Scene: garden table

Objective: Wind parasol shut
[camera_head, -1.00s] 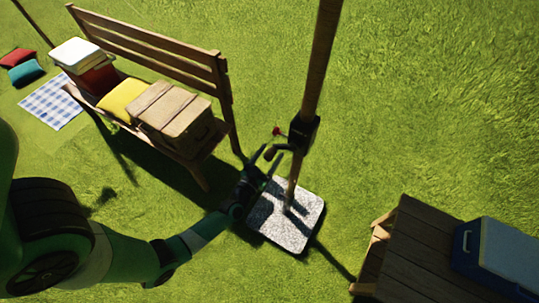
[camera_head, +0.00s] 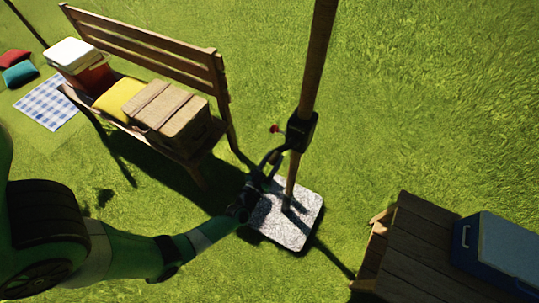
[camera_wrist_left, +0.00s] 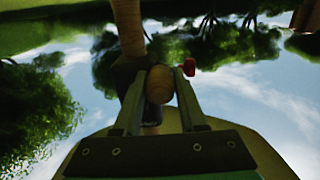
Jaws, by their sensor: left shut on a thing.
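The parasol's wooden pole (camera_head: 316,65) rises from a speckled stone base (camera_head: 284,228) on the grass. A dark crank housing (camera_head: 301,132) sits on the pole, with a small red knob (camera_head: 274,128) at its far left. My left gripper (camera_head: 270,161) is just left of and below the housing. In the left wrist view, its two fingers (camera_wrist_left: 159,91) are shut on the rounded wooden crank handle (camera_wrist_left: 159,82). The pole (camera_wrist_left: 128,30) and the red knob (camera_wrist_left: 189,67) also show there. The canopy is out of view. My right gripper is not in view.
A wooden bench (camera_head: 145,47) with a wicker basket (camera_head: 170,112), a yellow cushion (camera_head: 119,98) and a cooler (camera_head: 80,62) stands left of the pole. A wooden table (camera_head: 410,245) with a blue cooler (camera_head: 495,255) is at lower right. Grass between is clear.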

